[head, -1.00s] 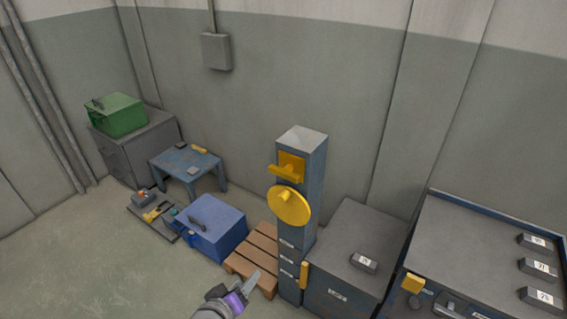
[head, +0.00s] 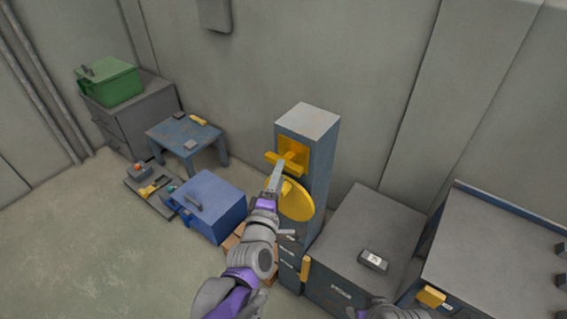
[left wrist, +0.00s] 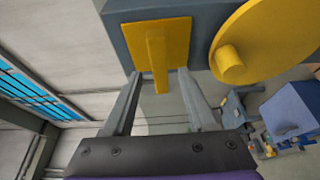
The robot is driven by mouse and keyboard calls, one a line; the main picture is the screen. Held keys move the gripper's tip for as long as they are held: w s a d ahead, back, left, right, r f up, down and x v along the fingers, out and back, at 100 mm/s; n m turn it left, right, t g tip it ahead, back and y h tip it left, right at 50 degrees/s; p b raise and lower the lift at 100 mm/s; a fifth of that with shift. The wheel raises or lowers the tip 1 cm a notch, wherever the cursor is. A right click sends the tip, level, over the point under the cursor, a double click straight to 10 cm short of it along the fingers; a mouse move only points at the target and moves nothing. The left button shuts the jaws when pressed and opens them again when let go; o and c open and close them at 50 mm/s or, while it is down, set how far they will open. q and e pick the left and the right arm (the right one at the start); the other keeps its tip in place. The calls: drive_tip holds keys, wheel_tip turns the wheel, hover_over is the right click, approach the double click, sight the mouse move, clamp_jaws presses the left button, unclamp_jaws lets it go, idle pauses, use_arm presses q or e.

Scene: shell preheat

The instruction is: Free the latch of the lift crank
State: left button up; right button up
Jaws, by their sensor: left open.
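The lift crank is a yellow disc (head: 297,203) with a stubby handle on a blue-grey column (head: 318,140). Above it sits the latch, a yellow bar (head: 283,160) standing out from a yellow plate (head: 294,148). In the left wrist view the latch bar (left wrist: 157,60) points towards the space between my fingers, and the crank disc (left wrist: 270,45) is at the upper right. My left gripper (head: 278,165) is open and empty, just in front of the latch; contact is unclear. Part of my right arm shows at the bottom edge; its jaws cannot be made out.
A grey cabinet (head: 368,225) stands right of the column, with a small dark numbered block (head: 374,260) on it. A blue box (head: 212,205) and a low blue table (head: 184,134) stand left. The floor at lower left is clear.

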sight(287, 160)
use_arm(q)
drive_tip(key=x, duration=0.5)
clamp_jaws()
